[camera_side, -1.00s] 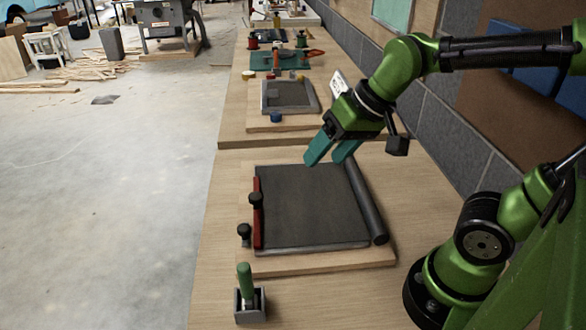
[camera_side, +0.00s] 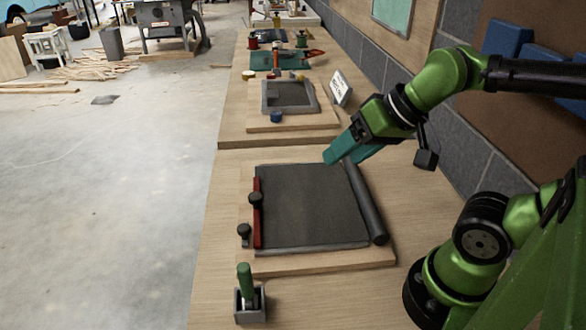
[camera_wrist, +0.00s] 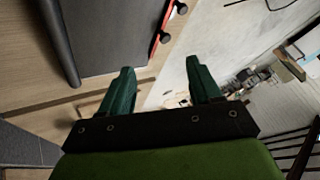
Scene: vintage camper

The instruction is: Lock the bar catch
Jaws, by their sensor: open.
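The bar catch is a red bar (camera_side: 257,228) along the left edge of a dark grey panel (camera_side: 305,210). A black knob (camera_side: 255,199) sits on the bar, and a second black knob (camera_side: 243,231) stands on the board just left of it. In the wrist view the red bar (camera_wrist: 160,30) and both knobs show at the top, beyond the fingers. My gripper (camera_side: 335,158) has teal fingers and is above the panel's far right corner, well apart from the bar. It is open and empty; both spread fingers (camera_wrist: 161,82) show in the wrist view.
A dark roller-like cylinder (camera_side: 366,205) runs along the panel's right edge. A green-handled tool (camera_side: 245,283) stands in a grey holder at the front. Behind, a second board (camera_side: 292,126) carries a framed grey plate. A wall (camera_side: 450,150) runs along the right.

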